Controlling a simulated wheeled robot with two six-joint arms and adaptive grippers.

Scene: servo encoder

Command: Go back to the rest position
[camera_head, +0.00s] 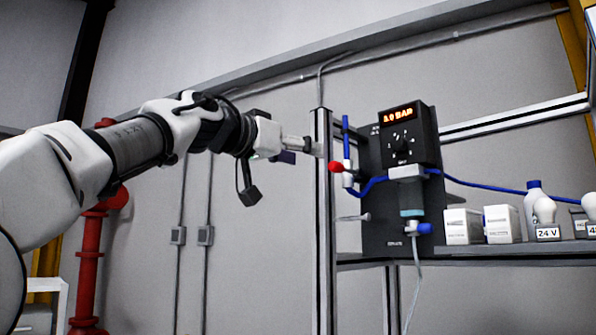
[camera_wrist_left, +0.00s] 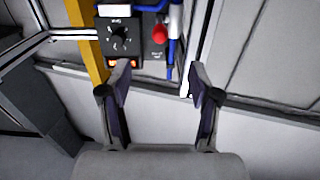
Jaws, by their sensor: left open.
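My left gripper (camera_head: 297,149) is in the head view, at the end of the white arm from the left. It is seen from the side, just left of a metal post (camera_head: 322,200). In the left wrist view its two fingers (camera_wrist_left: 160,82) are spread apart with nothing between them. Beyond the tips is a black control unit (camera_head: 409,132) with a dial and an orange lit display; it also shows in the left wrist view (camera_wrist_left: 121,38). A red knob (camera_head: 336,167) sits on a valve left of the unit. My right gripper is not in view.
A shelf (camera_head: 470,250) at the right bears white boxes (camera_head: 463,226), a bottle (camera_head: 533,205) and bulbs, one by a "24 V" label. A red pipe (camera_head: 90,265) stands at the lower left.

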